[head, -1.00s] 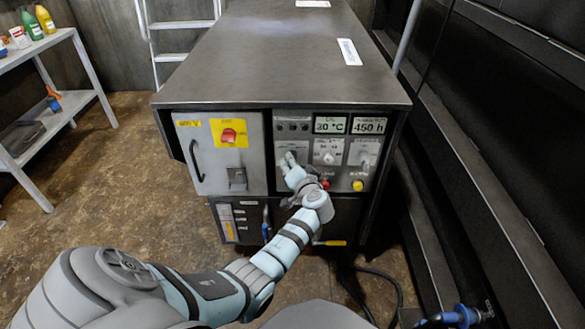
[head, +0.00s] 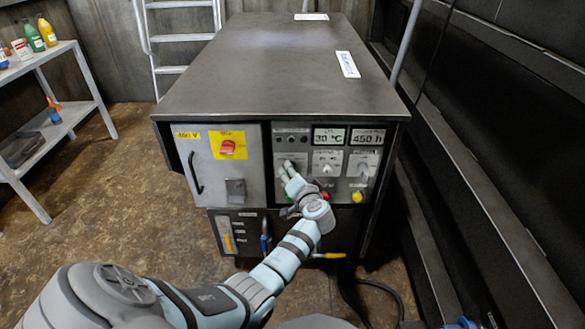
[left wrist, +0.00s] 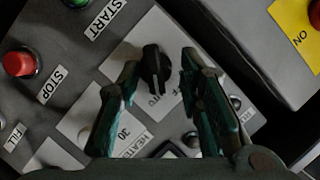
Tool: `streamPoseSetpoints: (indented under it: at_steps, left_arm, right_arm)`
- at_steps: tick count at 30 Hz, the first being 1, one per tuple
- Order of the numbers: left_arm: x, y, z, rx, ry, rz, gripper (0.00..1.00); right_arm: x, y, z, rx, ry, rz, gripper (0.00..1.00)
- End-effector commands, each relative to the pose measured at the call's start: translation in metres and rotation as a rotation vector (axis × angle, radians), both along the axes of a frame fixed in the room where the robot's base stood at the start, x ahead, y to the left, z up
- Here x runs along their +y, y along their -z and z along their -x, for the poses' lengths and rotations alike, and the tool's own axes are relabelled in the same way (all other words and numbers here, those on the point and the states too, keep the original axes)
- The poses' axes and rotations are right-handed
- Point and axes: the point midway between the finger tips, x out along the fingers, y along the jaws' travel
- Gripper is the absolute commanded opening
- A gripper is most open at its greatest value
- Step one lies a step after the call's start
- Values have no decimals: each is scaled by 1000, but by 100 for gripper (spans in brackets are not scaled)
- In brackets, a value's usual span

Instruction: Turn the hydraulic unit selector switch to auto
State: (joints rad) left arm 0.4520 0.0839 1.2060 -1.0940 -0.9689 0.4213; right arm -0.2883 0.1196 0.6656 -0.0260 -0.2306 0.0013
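The selector switch is a small black knob (left wrist: 155,68) on a white plate in the left wrist view; OFF and part of AUTO can be read beside it. My left gripper (left wrist: 160,65) is open, with one finger on each side of the knob and a gap showing on both sides. In the head view, my left gripper (head: 287,171) is at the grey control panel (head: 303,140) of the hydraulic unit and hides most of the knob. My right gripper is not in view.
A red STOP button (left wrist: 18,64) and a green START button lie on the same panel. A yellow plate with a red switch (head: 227,146) is on the door to the left. A yellow knob (head: 357,196) sits at the lower right. A shelf (head: 40,130) stands at the left.

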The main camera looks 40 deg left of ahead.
Motion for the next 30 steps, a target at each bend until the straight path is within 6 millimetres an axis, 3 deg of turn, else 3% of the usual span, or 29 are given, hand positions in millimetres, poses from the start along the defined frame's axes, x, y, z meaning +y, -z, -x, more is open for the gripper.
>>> streamPoseSetpoints:
  at_steps: [6,10,19,23,26,28,30]
  left_arm:
    - [3,-57,0,-10,-5,-5,31]
    - [1,-83,0,-7,-2,-5,31]
    - [0,-92,-1,-2,0,-4,31]
    - [-9,-82,-8,23,62,-4,13]
    - [-50,-46,-33,93,330,-6,0]
    - [-102,-14,-45,94,609,-15,0]
    - [-153,4,-40,-13,845,-43,0]
  right_arm:
    - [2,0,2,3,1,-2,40]
    - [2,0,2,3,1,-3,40]
    - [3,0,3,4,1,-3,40]
    - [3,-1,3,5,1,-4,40]
    - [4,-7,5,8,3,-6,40]
    - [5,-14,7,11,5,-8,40]
    - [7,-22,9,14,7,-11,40]
